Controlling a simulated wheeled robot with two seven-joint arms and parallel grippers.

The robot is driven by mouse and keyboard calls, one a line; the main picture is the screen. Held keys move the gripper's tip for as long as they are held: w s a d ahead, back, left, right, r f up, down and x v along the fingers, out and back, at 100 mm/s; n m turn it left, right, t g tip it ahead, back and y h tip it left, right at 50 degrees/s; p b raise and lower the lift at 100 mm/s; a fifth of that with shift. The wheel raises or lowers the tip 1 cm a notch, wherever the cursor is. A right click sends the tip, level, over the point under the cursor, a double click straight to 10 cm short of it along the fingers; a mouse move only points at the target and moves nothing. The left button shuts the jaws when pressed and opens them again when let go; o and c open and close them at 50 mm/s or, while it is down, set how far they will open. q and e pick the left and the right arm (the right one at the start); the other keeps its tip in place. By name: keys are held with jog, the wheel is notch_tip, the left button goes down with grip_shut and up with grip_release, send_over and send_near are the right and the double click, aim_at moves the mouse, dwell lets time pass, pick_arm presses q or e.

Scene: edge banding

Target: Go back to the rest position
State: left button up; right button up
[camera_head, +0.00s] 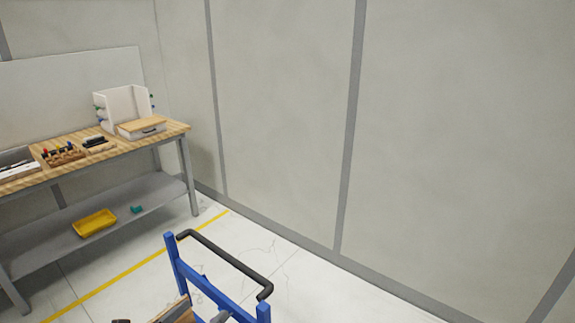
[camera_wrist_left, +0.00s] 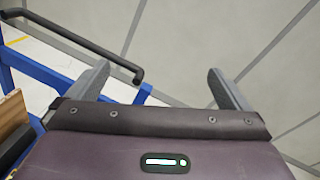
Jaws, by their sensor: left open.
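My left gripper (camera_wrist_left: 159,72) shows in the left wrist view with its two grey fingers spread wide apart and nothing between them. In the head view only small dark and grey parts show at the bottom edge, too cut off to read clearly. A blue cart frame (camera_head: 208,290) with a black handle (camera_head: 225,260) stands at the bottom middle of the head view. The handle (camera_wrist_left: 85,42) and blue frame also show at the left of the wrist view, beyond the left finger. My right gripper is in neither view.
A wooden-topped workbench (camera_head: 165,132) stands at the left, holding a white holder (camera_head: 125,103), a box and tools. A yellow bin (camera_head: 95,222) sits on its lower shelf. Wooden pieces (camera_head: 178,312) show by the cart. Grey walls close the back and right; white floor lies between.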

pick_arm(q)
jog(key=s+f+n+g+y, duration=0.2)
jog(key=s+n+g+y, duration=0.3)
jog(key=n, duration=0.7)
jog(key=s+a+f+n+g, duration=0.1)
jog(key=s+f+n+g, duration=0.15)
jog(key=s+n, duration=0.65)
jog(key=s+f+n+g+y, duration=0.2)
jog(key=s+n+g+y, duration=0.15)
jog(key=n, duration=1.05)
notch_tip(320, 180, down, 42)
jog(key=s+r+g+b, duration=0.1)
jog(key=g+b, duration=0.1)
jog(key=b, duration=1)
jog(key=s+a+f+b, duration=0.1)
jog(key=s+f+b, duration=0.2)
jog(key=s+f, duration=0.3)
jog(key=s+a+f+b, duration=0.1)
jog(key=s+f+b, duration=0.3)
jog(key=f, duration=1)
jog(key=s+a+f+b, duration=0.1)
jog(key=s+f+b, duration=0.2)
jog(key=s+f, duration=0.7)
jog(key=shift+a+g, duration=0.3)
jog(key=shift+g, duration=0.1)
